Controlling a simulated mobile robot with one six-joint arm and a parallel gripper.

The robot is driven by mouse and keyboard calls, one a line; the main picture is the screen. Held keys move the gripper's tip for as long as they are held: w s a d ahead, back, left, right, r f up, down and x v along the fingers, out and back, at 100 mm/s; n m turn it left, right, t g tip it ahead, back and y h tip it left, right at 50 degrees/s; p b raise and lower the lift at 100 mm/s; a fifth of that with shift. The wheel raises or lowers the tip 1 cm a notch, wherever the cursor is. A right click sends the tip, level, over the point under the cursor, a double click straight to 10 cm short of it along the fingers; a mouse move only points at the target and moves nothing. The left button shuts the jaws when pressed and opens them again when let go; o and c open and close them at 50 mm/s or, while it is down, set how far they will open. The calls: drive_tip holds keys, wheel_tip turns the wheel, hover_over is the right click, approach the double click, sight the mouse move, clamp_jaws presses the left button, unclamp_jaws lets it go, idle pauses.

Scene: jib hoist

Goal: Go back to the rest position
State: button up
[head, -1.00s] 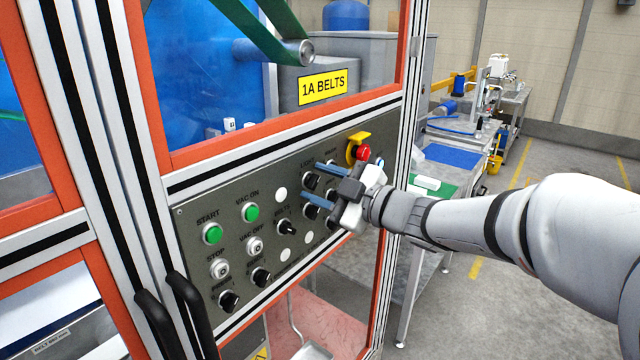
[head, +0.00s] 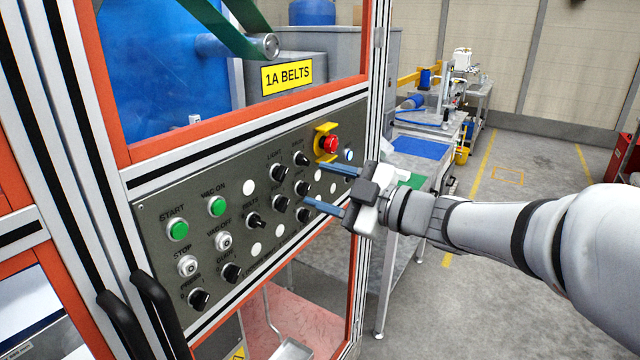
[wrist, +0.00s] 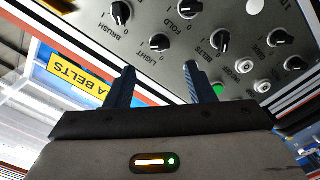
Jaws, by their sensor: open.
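My gripper (head: 315,186) is open and empty, in front of the right end of the grey control panel (head: 150,235). Its two blue fingers point at the panel, with nothing between them. In the wrist view my gripper (wrist: 158,88) shows both fingers spread apart, and the panel (wrist: 225,15) with its knobs lies beyond them. The knobs labelled LIGHT (wrist: 160,43) and BELTS (wrist: 220,41) are near the fingertips in that view. I cannot tell the exact gap to the panel, but no finger is around a knob.
A red emergency button (head: 329,144) with a yellow guard sits at the panel's upper right. Black door handles (head: 150,310) stick out at lower left. A workbench (head: 420,150) stands behind my arm. Open grey floor (head: 450,290) lies to the right.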

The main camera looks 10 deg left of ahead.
drive_tip(key=shift+w, duration=0.1)
drive_tip(key=w+d+f+m+t+h, duration=0.2)
drive_tip(key=d+f+m+t+h, duration=0.1)
drive_tip(key=d+m+h, duration=0.55)
drive_tip(key=w+d+f+m+t+h, duration=0.2)
drive_tip(key=d+f+m+t+h, duration=0.3)
drive_tip(key=d, duration=0.6)
drive_tip(key=s+d+f+m+g+h, duration=0.5)
drive_tip(key=s+f+m+g, duration=0.15)
drive_tip(key=s, duration=0.25)
drive_tip(key=s+f+m+g+y, duration=0.1)
drive_tip(key=s+f+g, duration=0.1)
drive_tip(key=s, duration=0.4)
drive_tip(key=s+a+f+m+g+y, duration=0.1)
drive_tip(key=s+f+g, duration=0.1)
drive_tip(key=s, duration=0.4)
drive_tip(key=shift+g, duration=0.75)
